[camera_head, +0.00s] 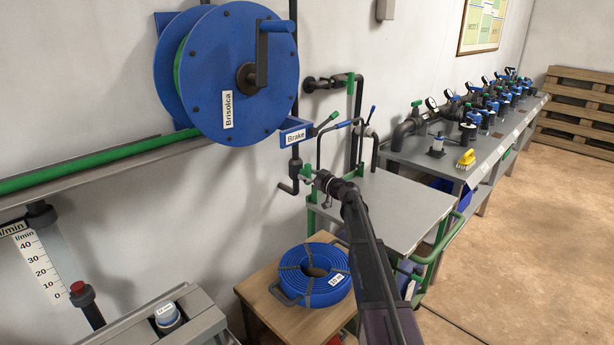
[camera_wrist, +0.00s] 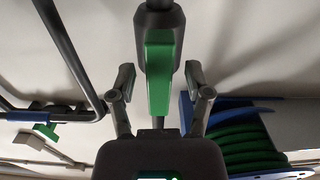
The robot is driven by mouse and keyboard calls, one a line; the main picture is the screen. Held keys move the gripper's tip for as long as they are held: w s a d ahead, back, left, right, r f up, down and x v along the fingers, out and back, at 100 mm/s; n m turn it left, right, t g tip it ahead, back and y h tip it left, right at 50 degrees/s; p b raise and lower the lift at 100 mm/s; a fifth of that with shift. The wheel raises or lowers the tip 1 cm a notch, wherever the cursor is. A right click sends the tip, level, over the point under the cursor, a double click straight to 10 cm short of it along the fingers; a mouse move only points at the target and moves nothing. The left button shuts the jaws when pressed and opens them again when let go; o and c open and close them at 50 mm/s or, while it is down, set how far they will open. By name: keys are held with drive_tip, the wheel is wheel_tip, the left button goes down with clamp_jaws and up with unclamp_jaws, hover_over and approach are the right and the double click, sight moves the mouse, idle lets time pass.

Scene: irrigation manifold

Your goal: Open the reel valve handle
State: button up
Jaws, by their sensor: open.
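The reel valve handle (camera_wrist: 159,75) is a green lever on a dark vertical pipe, in the middle of the wrist view. In the head view a small green part of it (camera_head: 306,171) shows beside the pipe under the blue hose reel (camera_head: 226,75). My gripper (camera_wrist: 160,84) is open, with one finger on each side of the handle. A gap shows between each finger and the handle; no contact is visible. In the head view my gripper (camera_head: 318,180) is close to the wall pipe, and its fingertips are too small to make out clearly.
A blue bracket labelled Brake (camera_head: 295,134) is just above my gripper. A grey-topped cart (camera_head: 405,208) with bent pipes stands to the right. A coiled blue hose (camera_head: 310,275) lies on a wooden table (camera_head: 262,290) below. A valve bench (camera_head: 480,150) runs along the wall.

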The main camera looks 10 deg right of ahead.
drive_tip(key=shift+s+d, duration=0.1)
drive_tip(key=shift+s, duration=0.05)
drive_tip(key=v, duration=1.1)
drive_tip(key=shift+s+d, duration=0.2)
drive_tip(key=shift+s, duration=0.1)
drive_tip(key=shift+r, duration=0.15)
